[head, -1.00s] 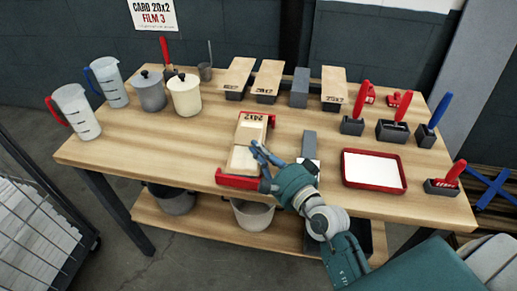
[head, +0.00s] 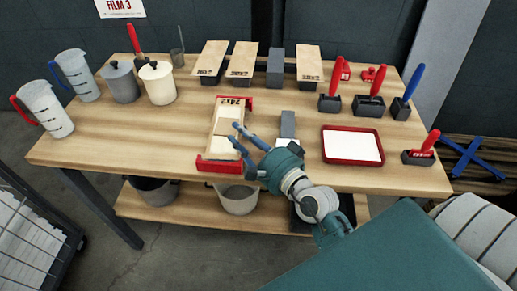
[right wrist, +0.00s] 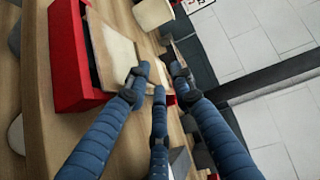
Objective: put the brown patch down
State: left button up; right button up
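My right gripper (head: 238,135) is at the right side of a pale wooden board held in a red fixture (head: 232,166). Its blue fingers are spread, with nothing visible between their tips; they also show in the right wrist view (right wrist: 157,78). My left gripper is not in view.
A red tray with a white surface (head: 352,146) and a dark grey block (head: 288,124) stand right of the fixture. Boards on blocks (head: 243,60) line the back. Pots (head: 157,84) and jugs (head: 44,108) stand left. Red-handled tools (head: 422,150) stand right. The table's front-left is clear.

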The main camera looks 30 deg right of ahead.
jog(key=s, duration=0.3)
jog(key=s+d+b, duration=0.1)
jog(key=s, duration=0.2)
jog(key=s+b, duration=0.1)
jog(key=s, duration=0.2)
jog(key=shift+d+r, duration=0.15)
jog(key=shift+d, duration=0.1)
jog(key=shift+s+d+r, duration=0.1)
jog(key=shift+s+r, duration=0.1)
jog(key=shift+s, duration=0.35)
jog(key=shift+r, duration=0.15)
